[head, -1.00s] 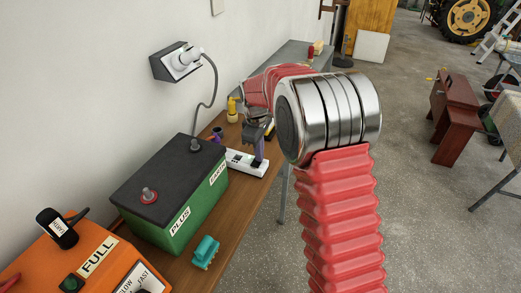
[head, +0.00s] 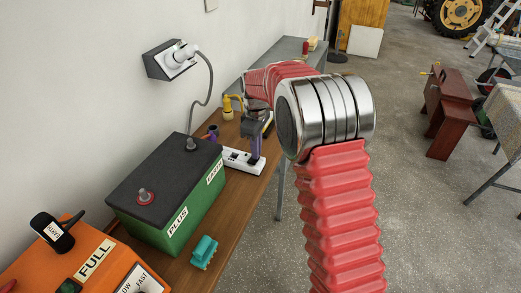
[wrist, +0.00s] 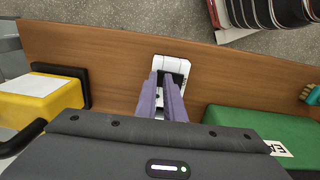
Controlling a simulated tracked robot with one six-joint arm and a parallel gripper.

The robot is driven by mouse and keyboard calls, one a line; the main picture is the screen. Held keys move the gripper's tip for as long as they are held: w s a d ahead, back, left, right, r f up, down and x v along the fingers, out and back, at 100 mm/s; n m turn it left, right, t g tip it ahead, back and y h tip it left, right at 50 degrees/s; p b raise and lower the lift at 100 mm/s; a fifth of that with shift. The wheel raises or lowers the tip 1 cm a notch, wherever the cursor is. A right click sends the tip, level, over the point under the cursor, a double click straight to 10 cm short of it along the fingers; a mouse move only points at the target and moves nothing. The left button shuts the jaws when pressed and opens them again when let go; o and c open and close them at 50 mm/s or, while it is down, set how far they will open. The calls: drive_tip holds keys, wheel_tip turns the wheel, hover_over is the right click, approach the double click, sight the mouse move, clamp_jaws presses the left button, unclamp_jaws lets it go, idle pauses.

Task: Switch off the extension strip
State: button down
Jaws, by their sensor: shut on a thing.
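The white extension strip (head: 240,162) lies on the brown wooden bench beside the green battery, with a dark switch or socket on its top in the head view. My gripper (head: 254,156) points down at its right part, its purple fingers touching or just over the strip. In the wrist view the strip (wrist: 172,64) runs under and beyond the fingers (wrist: 167,82).
The green battery (head: 168,222) and a teal connector (head: 203,252) stand nearer on the bench (head: 185,270). An orange charger (head: 70,265) is at bottom left. A wall socket (head: 172,60) holds a plug with a grey cord. A yellow object (wrist: 40,95) is left in the wrist view.

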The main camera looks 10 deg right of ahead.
drive_tip(key=shift+s+d+f, duration=0.3)
drive_tip(key=shift+d+f, duration=0.05)
drive_tip(key=shift+f, duration=0.35)
drive_tip(key=shift+s+a, duration=0.5)
drive_tip(key=shift+s, duration=0.15)
drive_tip(key=shift+a+r, duration=0.1)
drive_tip(key=shift+r, duration=0.1)
wheel_tip(320, 180, up, 15)
drive_tip(key=shift+w, duration=0.3)
